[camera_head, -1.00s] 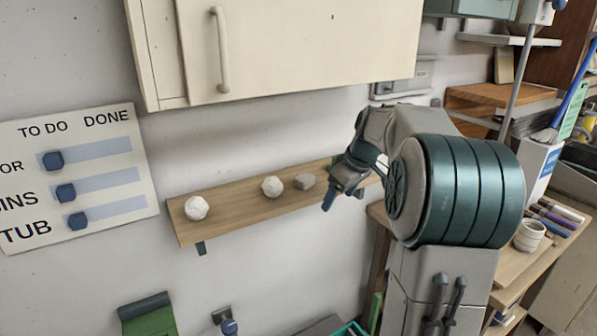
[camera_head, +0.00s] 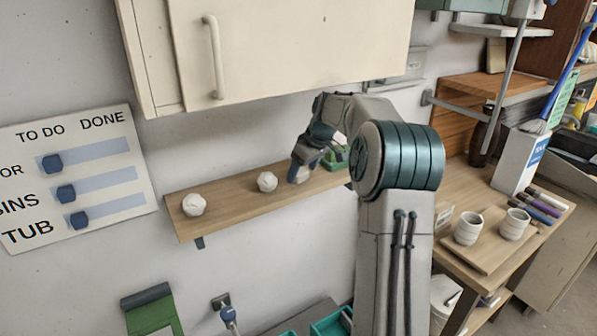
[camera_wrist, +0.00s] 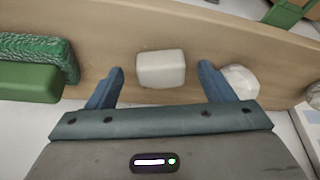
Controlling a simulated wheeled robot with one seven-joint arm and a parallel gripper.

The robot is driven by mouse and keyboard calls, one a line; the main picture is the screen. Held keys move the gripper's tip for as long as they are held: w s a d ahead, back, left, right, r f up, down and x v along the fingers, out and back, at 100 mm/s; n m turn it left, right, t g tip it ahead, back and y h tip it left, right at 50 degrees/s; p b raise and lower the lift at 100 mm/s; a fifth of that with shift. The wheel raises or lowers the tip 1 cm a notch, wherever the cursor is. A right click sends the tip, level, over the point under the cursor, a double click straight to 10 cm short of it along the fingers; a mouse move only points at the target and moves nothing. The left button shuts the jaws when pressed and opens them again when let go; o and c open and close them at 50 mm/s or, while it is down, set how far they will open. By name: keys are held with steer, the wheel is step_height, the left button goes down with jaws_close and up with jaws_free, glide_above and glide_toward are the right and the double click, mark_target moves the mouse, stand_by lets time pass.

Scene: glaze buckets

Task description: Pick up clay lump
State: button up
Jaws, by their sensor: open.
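Three pale lumps lie on a wooden wall shelf (camera_head: 235,203). Two are white and faceted: the left lump (camera_head: 194,204) and the middle lump (camera_head: 267,181). The third is a smoother, pale grey rounded block (camera_wrist: 161,69), mostly hidden behind my gripper in the head view. My gripper (camera_head: 298,173) is over the right part of the shelf. In the wrist view its blue fingers (camera_wrist: 161,80) are open, one to each side of the grey block, with gaps showing. A white faceted lump (camera_wrist: 241,80) is close beside the right finger.
A green object with a ridged top (camera_wrist: 40,70) lies on the shelf left of the grey block in the wrist view. A cream cabinet (camera_head: 290,40) hangs above the shelf. A side table (camera_head: 480,200) at right holds two ribbed cups (camera_head: 468,228) and markers.

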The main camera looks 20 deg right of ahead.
steer(key=shift+w+a+f, duration=0.15)
steer(key=shift+w+f, duration=0.1)
steer(key=shift+f, duration=0.3)
steer(key=shift+c, duration=0.3)
steer(key=c, duration=1)
steer(key=shift+w+r, duration=0.1)
steer(key=shift+r, duration=0.4)
steer(key=shift+s+d+r+b, duration=0.15)
steer(key=shift+s+d+b, duration=0.1)
steer(key=shift+b, duration=0.15)
steer(key=s+d+b, duration=0.2)
steer(key=s, duration=0.3)
steer(key=s+d+b, duration=0.2)
steer(key=s+d, duration=0.1)
steer(key=s, duration=0.2)
steer(key=s+d+b, duration=0.2)
steer(key=s+d, duration=0.1)
steer(key=s, duration=0.2)
steer(key=shift+s+r, duration=0.1)
steer(key=shift+s, duration=0.2)
